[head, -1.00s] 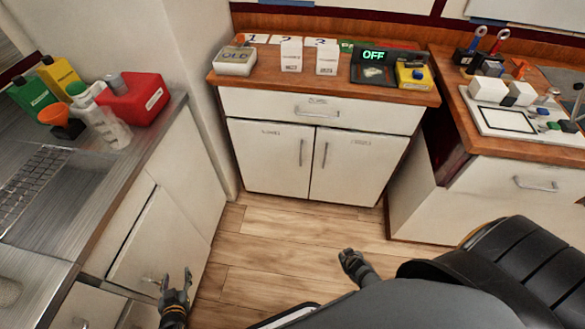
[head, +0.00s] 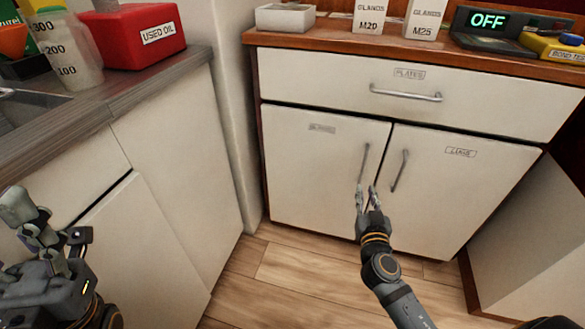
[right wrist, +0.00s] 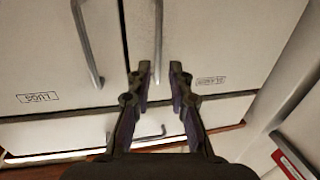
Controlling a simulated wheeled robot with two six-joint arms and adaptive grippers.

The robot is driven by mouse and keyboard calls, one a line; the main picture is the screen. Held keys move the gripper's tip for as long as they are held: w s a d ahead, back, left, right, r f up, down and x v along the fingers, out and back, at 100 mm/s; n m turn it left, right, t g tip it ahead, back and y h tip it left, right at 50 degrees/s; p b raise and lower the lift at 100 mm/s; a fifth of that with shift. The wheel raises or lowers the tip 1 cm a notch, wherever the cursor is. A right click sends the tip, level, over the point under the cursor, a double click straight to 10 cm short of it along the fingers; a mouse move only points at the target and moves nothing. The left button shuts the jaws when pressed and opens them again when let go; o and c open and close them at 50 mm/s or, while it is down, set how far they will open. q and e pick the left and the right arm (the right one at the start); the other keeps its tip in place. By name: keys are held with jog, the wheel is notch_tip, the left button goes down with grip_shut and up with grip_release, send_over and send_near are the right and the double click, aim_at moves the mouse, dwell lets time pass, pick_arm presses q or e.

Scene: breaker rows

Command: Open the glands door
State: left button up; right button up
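The glands door (head: 315,165) is the left one of two white cabinet doors and is shut. Its small label is blurred in the head view but reads glands, upside down, in the right wrist view (right wrist: 211,80). Its upright bar handle (head: 365,162) is near the door's right edge. My right gripper (head: 366,188) is open at the lower end of this handle. In the right wrist view the handle (right wrist: 158,40) runs between the two fingertips (right wrist: 157,75); I cannot tell how deep it sits. My left gripper (head: 48,222) looks open and empty at the lower left.
The lugs door (head: 455,190) with its own handle (head: 400,170) is just to the right. A shut plates drawer (head: 420,90) is above. A steel-topped counter with a red used oil can (head: 135,35) stands at left. The wooden floor in front is clear.

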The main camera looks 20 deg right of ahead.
aim_at(363, 170)
jog(key=x, duration=0.6)
jog(key=r+x, duration=0.1)
jog(key=x, duration=0.3)
jog(key=shift+d, duration=0.2)
grip_shut()
jog(key=shift+f, duration=0.1)
